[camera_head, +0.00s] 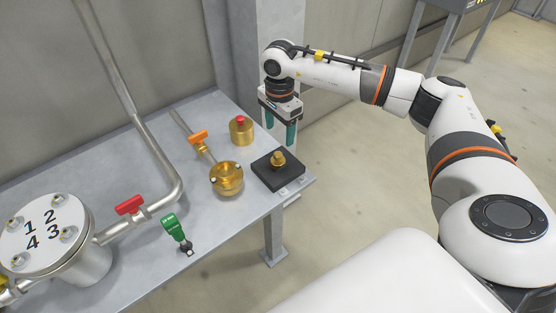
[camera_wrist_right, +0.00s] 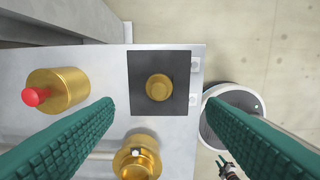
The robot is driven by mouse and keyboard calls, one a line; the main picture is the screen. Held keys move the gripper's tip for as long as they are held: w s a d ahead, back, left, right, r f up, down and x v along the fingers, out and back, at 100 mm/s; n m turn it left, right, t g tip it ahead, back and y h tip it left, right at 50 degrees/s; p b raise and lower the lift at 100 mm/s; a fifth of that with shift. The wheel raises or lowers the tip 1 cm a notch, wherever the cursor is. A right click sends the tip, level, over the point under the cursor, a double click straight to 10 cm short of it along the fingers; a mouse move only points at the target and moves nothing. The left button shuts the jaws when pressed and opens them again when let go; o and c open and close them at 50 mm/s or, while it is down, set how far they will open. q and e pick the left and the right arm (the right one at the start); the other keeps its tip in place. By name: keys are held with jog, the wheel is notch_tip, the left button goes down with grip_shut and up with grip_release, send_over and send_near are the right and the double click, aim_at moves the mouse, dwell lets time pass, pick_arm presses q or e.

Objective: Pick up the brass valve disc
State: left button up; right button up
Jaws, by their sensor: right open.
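A small brass piece (camera_head: 278,160) with a round top, which I take to be the valve disc, sits on a square black pad (camera_head: 263,175) near the bench's right corner. In the right wrist view the brass piece (camera_wrist_right: 159,87) looks round on the dark pad (camera_wrist_right: 140,65). My right gripper (camera_head: 280,131) has green fingers pointing down. It is open and empty, above and a little beyond the pad, not touching the brass piece. In the wrist view the brass piece shows between the fingers. My left gripper is not clearly seen.
A red-handled pipe (camera_head: 130,205), a green-handled part (camera_head: 174,227) and a numbered vessel (camera_head: 45,228) are further left. The grey bench (camera_head: 120,150) ends right of the pad.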

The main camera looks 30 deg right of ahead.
aim_at(278, 153)
notch_tip(278, 153, down, 6)
jog(key=shift+a+r+p, duration=0.1)
jog(key=shift+r+p, duration=0.05)
jog(key=shift+p, duration=0.25)
notch_tip(278, 153, down, 5)
jog(key=shift+w+a+f+p, duration=0.1)
jog(key=shift+a+p, duration=0.05)
jog(key=shift+p, duration=0.45)
jog(key=shift+c, duration=0.4)
jog(key=c, duration=1.1)
notch_tip(278, 153, up, 10)
jog(key=shift+r+b, duration=0.1)
jog(key=shift+b, duration=0.6)
jog(key=shift+c, duration=0.2)
jog(key=o, duration=0.6)
jog(key=c, duration=0.4)
jog(key=shift+o, duration=0.2)
